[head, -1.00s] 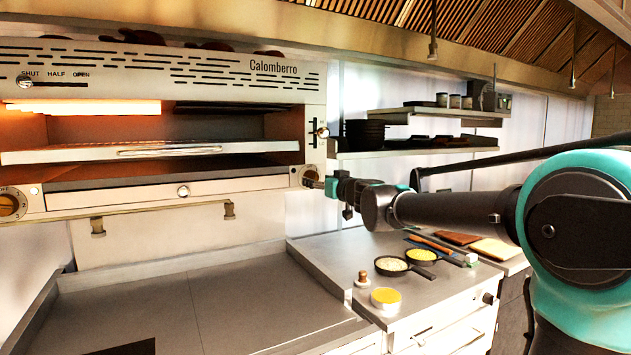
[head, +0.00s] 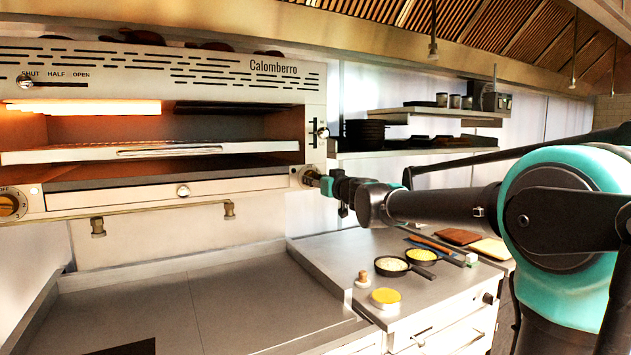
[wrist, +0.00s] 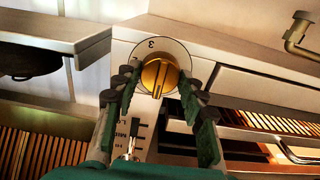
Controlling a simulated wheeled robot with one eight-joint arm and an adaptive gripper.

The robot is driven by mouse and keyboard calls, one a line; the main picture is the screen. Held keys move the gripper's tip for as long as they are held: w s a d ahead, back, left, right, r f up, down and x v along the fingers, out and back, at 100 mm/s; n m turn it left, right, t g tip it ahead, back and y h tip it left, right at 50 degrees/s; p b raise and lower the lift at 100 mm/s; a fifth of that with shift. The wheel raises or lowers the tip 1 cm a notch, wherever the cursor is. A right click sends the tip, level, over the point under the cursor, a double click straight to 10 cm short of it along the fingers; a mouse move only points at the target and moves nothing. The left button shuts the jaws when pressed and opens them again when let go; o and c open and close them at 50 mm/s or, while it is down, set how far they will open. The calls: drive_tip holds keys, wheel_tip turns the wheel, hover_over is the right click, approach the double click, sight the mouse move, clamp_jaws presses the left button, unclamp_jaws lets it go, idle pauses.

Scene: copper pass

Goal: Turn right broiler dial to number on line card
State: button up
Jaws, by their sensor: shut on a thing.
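The right broiler dial (wrist: 158,76) is a round brass knob on a pale numbered plate, seen close in the wrist view. A 3 shows on the plate rim; other marks are partly hidden or too small to read. My gripper (wrist: 157,92) has its dark fingers on both sides of the knob and is shut on it. In the head view my gripper (head: 322,183) is at the lower right corner of the broiler (head: 290,130) and hides most of the dial. I cannot make out a line card in either view.
The left broiler dial (head: 10,205) is at the lower left. A lever slot (head: 312,132) is above the right dial. A shelf (head: 420,152) with dark dishes is to the right. Pans (head: 420,255) and a yellow tub (head: 385,298) stand on the counter below.

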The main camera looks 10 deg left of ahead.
drive_tip(key=shift+m, duration=9.9)
drive_tip(key=o, duration=1.2)
drive_tip(key=shift+c, duration=0.2)
drive_tip(key=v, duration=1.2)
